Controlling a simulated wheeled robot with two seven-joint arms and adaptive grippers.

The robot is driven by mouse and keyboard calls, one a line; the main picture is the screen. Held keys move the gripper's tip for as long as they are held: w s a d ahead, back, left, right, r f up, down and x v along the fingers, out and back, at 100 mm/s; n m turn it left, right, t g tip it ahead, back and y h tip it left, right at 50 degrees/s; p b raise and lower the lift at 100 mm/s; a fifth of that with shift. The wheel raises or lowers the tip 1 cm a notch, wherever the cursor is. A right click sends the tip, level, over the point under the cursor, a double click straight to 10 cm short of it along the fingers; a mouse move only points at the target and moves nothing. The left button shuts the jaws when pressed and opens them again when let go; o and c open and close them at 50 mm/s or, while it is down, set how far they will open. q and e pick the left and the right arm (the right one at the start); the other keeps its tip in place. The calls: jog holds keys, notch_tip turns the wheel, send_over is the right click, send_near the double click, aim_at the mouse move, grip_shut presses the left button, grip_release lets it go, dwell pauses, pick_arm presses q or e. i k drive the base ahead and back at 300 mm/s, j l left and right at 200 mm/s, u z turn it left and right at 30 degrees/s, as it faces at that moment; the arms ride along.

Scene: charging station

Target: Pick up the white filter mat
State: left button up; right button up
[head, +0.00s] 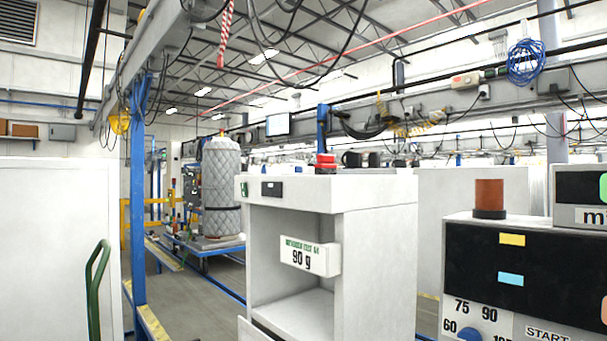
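I cannot make out a white filter mat in the head view. A white cabinet (378,240) stands in the middle with an open, empty-looking compartment. A white box labelled "90 g" (310,257) is on its front, at the opening. Red items (325,163) and dark items (352,159) are on the cabinet top; they are too small to identify surely. Neither of my grippers is in view.
A control unit (520,265) with a blue dial and an orange beacon (489,198) stands at the right. A white panel (55,245), a green handle (97,285) and a blue post (137,210) are at the left. Open floor (190,300) lies left of the cabinet.

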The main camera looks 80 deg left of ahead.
aim_at(297, 169)
jog(key=u, duration=2.5)
